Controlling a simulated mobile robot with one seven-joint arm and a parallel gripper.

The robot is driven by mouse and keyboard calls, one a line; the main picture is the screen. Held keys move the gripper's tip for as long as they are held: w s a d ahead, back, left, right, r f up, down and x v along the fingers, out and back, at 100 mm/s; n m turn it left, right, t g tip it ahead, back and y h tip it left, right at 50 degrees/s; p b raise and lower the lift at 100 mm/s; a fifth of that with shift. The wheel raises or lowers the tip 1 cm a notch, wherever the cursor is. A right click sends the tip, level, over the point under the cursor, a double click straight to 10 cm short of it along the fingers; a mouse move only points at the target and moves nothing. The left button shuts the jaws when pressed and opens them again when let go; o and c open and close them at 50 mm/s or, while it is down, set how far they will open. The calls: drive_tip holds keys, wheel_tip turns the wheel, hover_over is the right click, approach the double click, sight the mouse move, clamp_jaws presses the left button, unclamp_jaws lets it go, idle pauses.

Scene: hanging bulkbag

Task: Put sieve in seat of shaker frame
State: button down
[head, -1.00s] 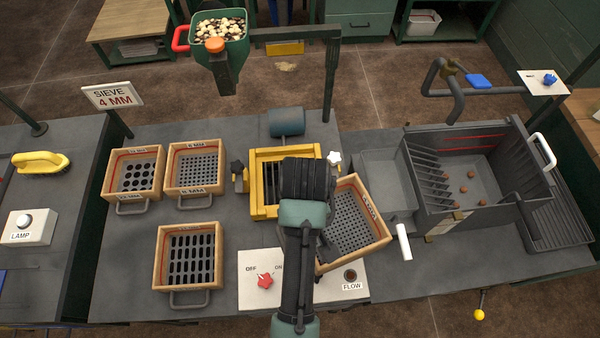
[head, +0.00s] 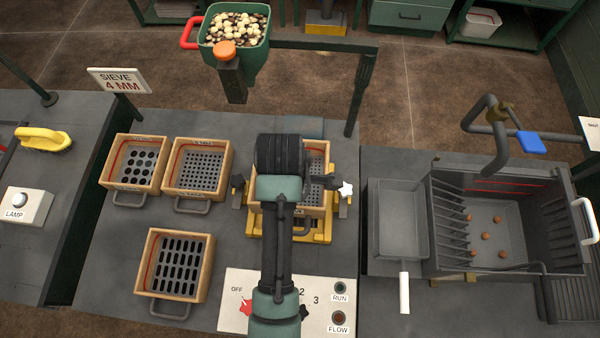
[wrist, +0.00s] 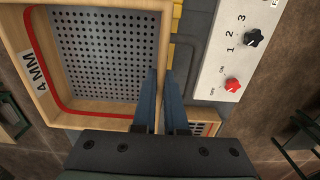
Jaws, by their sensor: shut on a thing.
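The wooden 4 MM sieve (head: 318,165) with a perforated plate is over the yellow shaker frame (head: 290,237), roughly squared to it. My arm covers its left and middle parts in the head view. I cannot tell whether it rests in the seat or hangs just above. In the wrist view my gripper (wrist: 163,85) is shut on one wooden wall of the sieve (wrist: 100,50), with its red band and 4 MM label visible. A bit of yellow frame (wrist: 177,14) shows beyond that wall. The gripper's fingers are hidden in the head view.
Several other sieves stand to the left, including a slotted one (head: 180,265). A star knob (head: 346,189) flanks the frame. The control panel (head: 270,315) lies in front. A grey pan (head: 398,225) stands to the right. The hopper (head: 236,50) is behind.

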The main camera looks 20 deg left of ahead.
drive_tip(key=shift+s+f, duration=0.2)
drive_tip(key=shift+f, duration=5.2)
drive_tip(key=c, duration=1)
unclamp_jaws()
drive_tip(key=shift+f, duration=0.15)
drive_tip(key=shift+o, duration=0.2)
wheel_tip(320, 180, up, 12)
drive_tip(key=shift+r, duration=0.2)
